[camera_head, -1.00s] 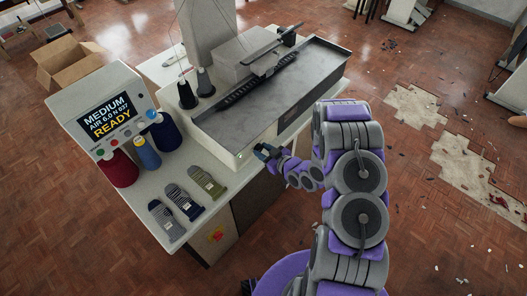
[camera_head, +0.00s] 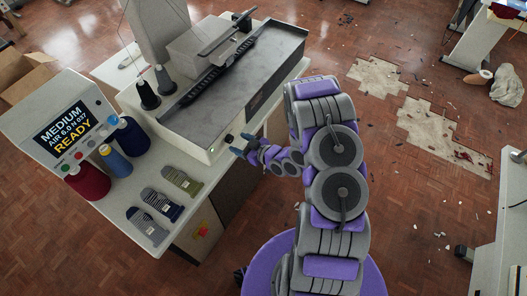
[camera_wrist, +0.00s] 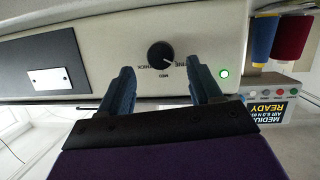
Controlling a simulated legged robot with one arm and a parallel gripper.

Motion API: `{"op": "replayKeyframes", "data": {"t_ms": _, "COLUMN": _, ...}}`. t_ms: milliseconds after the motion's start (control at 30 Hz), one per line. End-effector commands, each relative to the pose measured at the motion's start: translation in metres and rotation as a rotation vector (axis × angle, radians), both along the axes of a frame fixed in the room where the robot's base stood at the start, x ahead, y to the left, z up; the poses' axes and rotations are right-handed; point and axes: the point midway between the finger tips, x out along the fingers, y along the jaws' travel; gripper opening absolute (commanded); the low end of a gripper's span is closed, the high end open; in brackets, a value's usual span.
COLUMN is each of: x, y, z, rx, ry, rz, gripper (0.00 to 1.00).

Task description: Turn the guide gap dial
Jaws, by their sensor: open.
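The guide gap dial (camera_wrist: 162,55) is a round black knob with a white pointer line on the cream front panel in the wrist view. FINE, MED and THICK are printed around it; the pointer slants toward the FINE lettering. In the head view the dial (camera_head: 228,138) is a small dark spot on the machine's near face. My gripper (camera_wrist: 162,84) is open and empty, with its two blue fingers on either side of the dial's position in the picture. The fingertips appear short of the knob, not touching it. In the head view my gripper (camera_head: 242,145) is close to that face.
A lit green button (camera_wrist: 224,72) is on the panel beside one finger. The control box (camera_head: 68,133) reads MEDIUM, AIR 6.0 N 037, READY.

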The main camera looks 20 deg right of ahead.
Motion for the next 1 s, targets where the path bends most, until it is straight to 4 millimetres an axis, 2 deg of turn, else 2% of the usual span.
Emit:
{"op": "replayKeyframes", "data": {"t_ms": 100, "x": -0.022, "y": -0.014, "z": 0.008, "rx": 0.000, "ry": 0.005, "rz": -0.005, "gripper": 0.64}}
{"op": "replayKeyframes", "data": {"t_ms": 400, "x": -0.071, "y": -0.044, "z": 0.024, "rx": -0.001, "ry": 0.007, "rz": -0.005, "gripper": 0.64}}
{"op": "replayKeyframes", "data": {"t_ms": 600, "x": -0.096, "y": -0.060, "z": 0.033, "rx": -0.001, "ry": 0.005, "rz": -0.003, "gripper": 0.64}}
{"op": "replayKeyframes", "data": {"t_ms": 800, "x": -0.110, "y": -0.068, "z": 0.038, "rx": 0.001, "ry": 0.002, "rz": -0.002, "gripper": 0.64}}
{"op": "replayKeyframes", "data": {"t_ms": 1000, "x": -0.113, "y": -0.069, "z": 0.039, "rx": 0.002, "ry": 0.002, "rz": -0.001, "gripper": 0.64}}
